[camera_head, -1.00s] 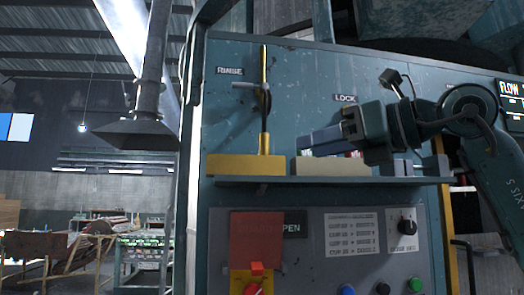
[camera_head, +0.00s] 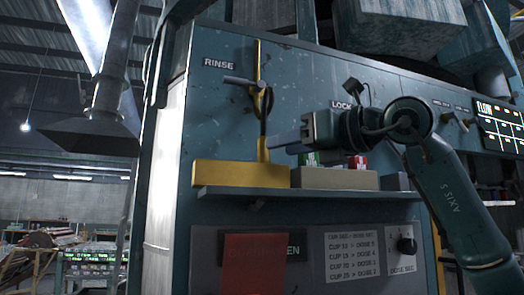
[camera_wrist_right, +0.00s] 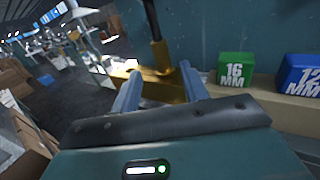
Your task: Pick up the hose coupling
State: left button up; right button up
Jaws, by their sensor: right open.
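My right gripper (camera_head: 275,139) is open and empty, in front of the panel above the shelf. Its two grey fingers also show in the right wrist view (camera_wrist_right: 160,84), pointing at the yellow stand (camera_wrist_right: 172,87). In the head view the stand (camera_head: 238,173) sits on the shelf, with an upright rod and a grey crosswise handle (camera_head: 240,82) near a dark ring. I cannot tell for certain which part is the hose coupling. My left gripper is not in view.
A pale rack (camera_head: 335,179) on the shelf (camera_head: 300,193) holds a green "16 MM" block (camera_wrist_right: 235,69), a blue "12 MM" block (camera_wrist_right: 300,75) and a red block (camera_head: 357,162). A red flap (camera_head: 253,262) hangs below. A dose knob (camera_head: 406,245) is at lower right.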

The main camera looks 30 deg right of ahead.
aim_at(263, 148)
jog(key=shift+p+x, duration=0.35)
jog(key=shift+x, duration=0.75)
jog(key=x, duration=0.1)
jog(key=p+x, duration=0.1)
jog(key=x, duration=0.1)
jog(key=shift+w+r, duration=0.35)
jog(key=shift+w, duration=0.4)
jog(key=shift+f, duration=0.1)
grip_shut()
